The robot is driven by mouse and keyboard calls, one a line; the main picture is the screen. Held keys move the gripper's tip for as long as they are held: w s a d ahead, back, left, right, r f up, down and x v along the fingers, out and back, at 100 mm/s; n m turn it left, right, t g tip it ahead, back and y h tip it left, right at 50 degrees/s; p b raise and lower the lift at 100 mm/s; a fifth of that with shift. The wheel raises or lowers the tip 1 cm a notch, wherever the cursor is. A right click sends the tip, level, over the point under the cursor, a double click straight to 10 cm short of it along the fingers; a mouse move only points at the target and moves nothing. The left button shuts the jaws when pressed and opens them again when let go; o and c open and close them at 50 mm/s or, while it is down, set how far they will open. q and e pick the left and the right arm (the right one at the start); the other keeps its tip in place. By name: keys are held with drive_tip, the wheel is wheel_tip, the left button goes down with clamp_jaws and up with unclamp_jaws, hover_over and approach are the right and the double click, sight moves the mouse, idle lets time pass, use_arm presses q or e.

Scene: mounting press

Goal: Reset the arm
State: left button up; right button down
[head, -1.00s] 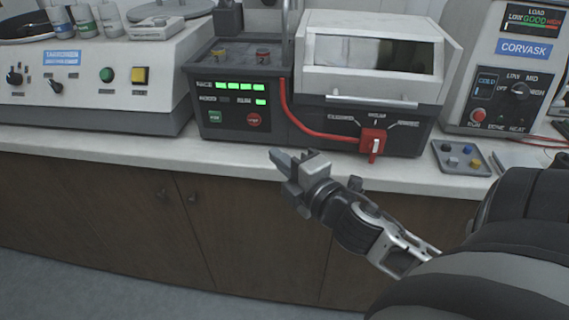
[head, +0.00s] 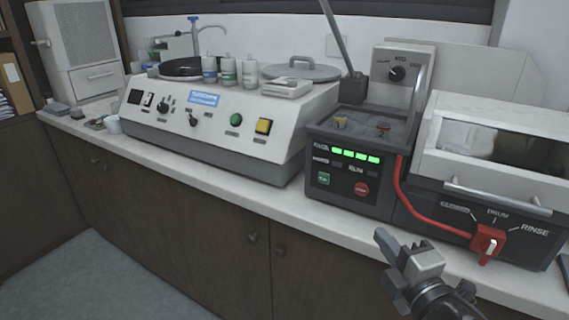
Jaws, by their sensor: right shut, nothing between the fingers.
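My right gripper (head: 384,240) is in the lower right of the head view, in front of the counter's front edge. Its fingers are shut with nothing between them, and it touches nothing that I can see. The rest of the right arm runs out of the bottom edge. My left gripper is not in view. The mounting press (head: 345,185), a dark box with green lights, a green button and a red button, stands on the counter behind the gripper. A red selector handle (head: 487,242) on the unit to its right points near "RINSE" and "DRUM" labels.
A white counter (head: 250,206) runs across above brown cabinets (head: 180,230). A grinder-polisher (head: 215,125) with bottles (head: 228,72) and a round lid (head: 300,68) stands left of the press. A white cabinet machine (head: 80,50) is at the far left. The floor (head: 95,285) in front is clear.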

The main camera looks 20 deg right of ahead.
drive_tip(key=s+a+f+m+g+y, duration=0.2)
drive_tip(key=s+a+f+m+g, duration=0.1)
drive_tip(key=a+f+m, duration=0.4)
drive_tip(key=s+a+f+m+g+y, duration=0.2)
drive_tip(key=s+a+f+m+g, duration=0.2)
drive_tip(key=f, duration=0.8)
drive_tip(key=s+a+m, duration=0.2)
drive_tip(key=a+m, duration=0.2)
drive_tip(key=a, duration=0.1)
drive_tip(key=shift+s+a+f, duration=0.15)
drive_tip(key=shift+a+f, duration=0.05)
drive_tip(key=shift+f, duration=0.2)
